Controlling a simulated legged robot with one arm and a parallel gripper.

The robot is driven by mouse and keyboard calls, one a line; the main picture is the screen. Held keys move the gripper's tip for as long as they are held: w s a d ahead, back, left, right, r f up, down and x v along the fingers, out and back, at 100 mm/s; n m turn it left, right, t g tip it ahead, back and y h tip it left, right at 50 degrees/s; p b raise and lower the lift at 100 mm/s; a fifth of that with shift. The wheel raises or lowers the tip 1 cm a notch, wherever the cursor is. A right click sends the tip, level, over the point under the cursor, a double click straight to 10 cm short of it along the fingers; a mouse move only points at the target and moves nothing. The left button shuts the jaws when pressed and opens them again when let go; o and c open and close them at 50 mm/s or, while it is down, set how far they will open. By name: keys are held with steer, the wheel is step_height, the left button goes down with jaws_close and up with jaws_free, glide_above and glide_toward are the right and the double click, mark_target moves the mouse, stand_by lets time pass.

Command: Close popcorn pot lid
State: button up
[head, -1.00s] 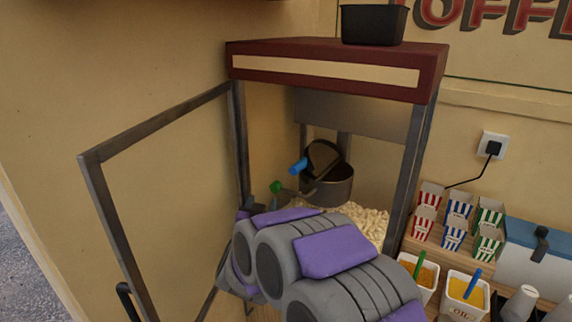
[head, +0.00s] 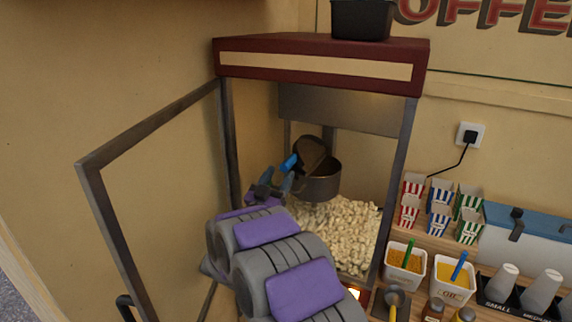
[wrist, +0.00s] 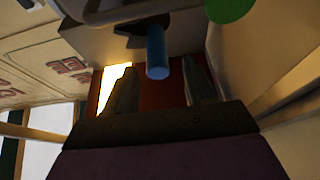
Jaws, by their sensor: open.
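The popcorn pot (head: 322,187) hangs inside the popcorn machine, above the popcorn. Its dark lid (head: 311,154) is tilted up, so the pot is open. A blue handle (head: 289,162) sticks out from the lid toward the left. My gripper (head: 276,180) is open and empty, just below and left of the blue handle. In the wrist view, the blue handle (wrist: 157,54) lies ahead of the gap between my two fingers (wrist: 161,84). A green knob (wrist: 229,7) shows at the top of that view; it is hidden in the head view.
The machine's glass door (head: 95,185) stands open on the left. Its frame posts (head: 398,180) flank the opening. Popcorn (head: 340,228) is heaped below the pot. Striped boxes (head: 441,197), tubs (head: 452,278) and cups (head: 540,290) stand on the right.

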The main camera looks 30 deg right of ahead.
mark_target(291, 156)
steer(key=x, duration=0.6)
steer(key=shift+d+f, duration=0.1)
steer(key=shift+d, duration=0.1)
steer(key=shift+s, duration=0.1)
steer(key=shift+a, duration=0.1)
steer(key=shift+c, duration=0.9)
jaws_close()
